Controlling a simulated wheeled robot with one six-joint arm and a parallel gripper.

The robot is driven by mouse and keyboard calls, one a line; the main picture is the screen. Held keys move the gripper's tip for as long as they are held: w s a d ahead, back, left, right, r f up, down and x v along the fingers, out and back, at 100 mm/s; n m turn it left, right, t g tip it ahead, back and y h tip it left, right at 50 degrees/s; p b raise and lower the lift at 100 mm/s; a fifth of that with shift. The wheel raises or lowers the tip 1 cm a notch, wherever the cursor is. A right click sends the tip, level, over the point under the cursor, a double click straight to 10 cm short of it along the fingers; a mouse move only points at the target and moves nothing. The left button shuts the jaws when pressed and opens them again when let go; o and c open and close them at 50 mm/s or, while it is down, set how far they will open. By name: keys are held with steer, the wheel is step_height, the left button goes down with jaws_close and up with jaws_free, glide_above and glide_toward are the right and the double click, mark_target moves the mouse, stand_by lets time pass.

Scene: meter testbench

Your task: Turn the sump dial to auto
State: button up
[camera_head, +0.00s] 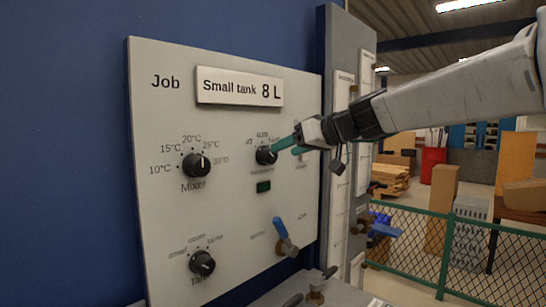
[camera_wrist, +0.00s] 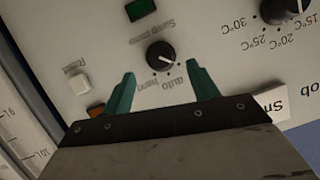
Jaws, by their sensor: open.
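The sump dial is a round black knob (camera_head: 266,155) on the light grey panel, with small labels above it. In the wrist view the sump dial (camera_wrist: 160,55) appears upside down, with "Sump pump" and "auto" lettering around it. Its white pointer mark slants to the lower right there; I cannot tell exactly which label it meets. My gripper (camera_head: 287,146) has teal fingers and is close to the dial from the right. In the wrist view my gripper (camera_wrist: 160,73) is open, its fingertips apart on either side below the knob, with nothing between them.
The panel also has a Mixer dial (camera_head: 196,165), a lower-left dial (camera_head: 202,262), a blue-handled lever (camera_head: 281,234) and a green indicator (camera_head: 264,187) under the sump dial. A pale square button (camera_wrist: 78,82) and an orange piece (camera_wrist: 96,110) lie near the left finger.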

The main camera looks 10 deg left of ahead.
mark_target(273, 155)
steer(key=x, duration=0.6)
steer(key=shift+a+f, duration=0.15)
steer(key=c, duration=1)
